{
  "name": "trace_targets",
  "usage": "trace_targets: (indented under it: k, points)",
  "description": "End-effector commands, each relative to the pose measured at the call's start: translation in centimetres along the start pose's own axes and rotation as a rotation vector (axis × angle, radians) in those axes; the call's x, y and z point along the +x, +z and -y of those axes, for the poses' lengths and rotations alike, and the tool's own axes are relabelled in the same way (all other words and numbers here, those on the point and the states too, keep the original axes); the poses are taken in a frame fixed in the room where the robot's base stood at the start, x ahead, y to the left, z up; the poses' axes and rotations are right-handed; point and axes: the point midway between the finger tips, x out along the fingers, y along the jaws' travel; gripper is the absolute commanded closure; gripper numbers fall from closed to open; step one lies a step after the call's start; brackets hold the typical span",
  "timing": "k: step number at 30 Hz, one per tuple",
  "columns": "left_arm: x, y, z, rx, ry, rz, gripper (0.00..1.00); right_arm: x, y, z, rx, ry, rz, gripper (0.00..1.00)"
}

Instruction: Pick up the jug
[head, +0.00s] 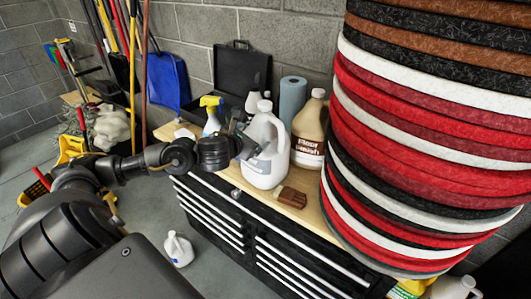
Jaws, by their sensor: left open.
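A tan jug with a brown label (310,125) stands just behind and to the right. A smaller white jug (178,249) stands on the floor in front of the chest. My right gripper is out of view.
A tall stack of red, white, black and brown pads (430,150) blocks the right side. A brown block (292,197) lies at the chest's front edge. A spray bottle (211,118), a blue roll (291,100) and an open black case (241,68) stand behind.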

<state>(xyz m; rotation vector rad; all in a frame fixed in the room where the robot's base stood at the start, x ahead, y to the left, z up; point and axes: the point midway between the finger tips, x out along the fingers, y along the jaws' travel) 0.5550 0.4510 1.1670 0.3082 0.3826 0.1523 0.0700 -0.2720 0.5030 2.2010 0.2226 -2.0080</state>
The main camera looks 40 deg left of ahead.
Motion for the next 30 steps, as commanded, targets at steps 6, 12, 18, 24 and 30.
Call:
trace_targets:
  k: [6, 12, 18, 24, 30]
  points:
    - [2.7, 0.2, 0.1, -0.008, 0.0, -0.002, 0.09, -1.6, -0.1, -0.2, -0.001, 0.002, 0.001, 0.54]
    - [4.8, 0.0, 0.2, -0.003, 0.0, -0.001, 0.09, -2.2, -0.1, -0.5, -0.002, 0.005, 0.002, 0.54]
    - [5.1, -0.2, 0.2, -0.001, -0.001, 0.0, 0.09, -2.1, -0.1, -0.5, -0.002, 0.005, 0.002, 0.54]
    - [5.1, -0.2, 0.2, -0.001, 0.0, 0.0, 0.28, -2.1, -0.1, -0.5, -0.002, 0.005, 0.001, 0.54]
    - [5.1, -0.2, 0.2, -0.001, 0.0, 0.0, 0.54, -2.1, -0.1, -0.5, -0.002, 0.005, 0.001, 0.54]
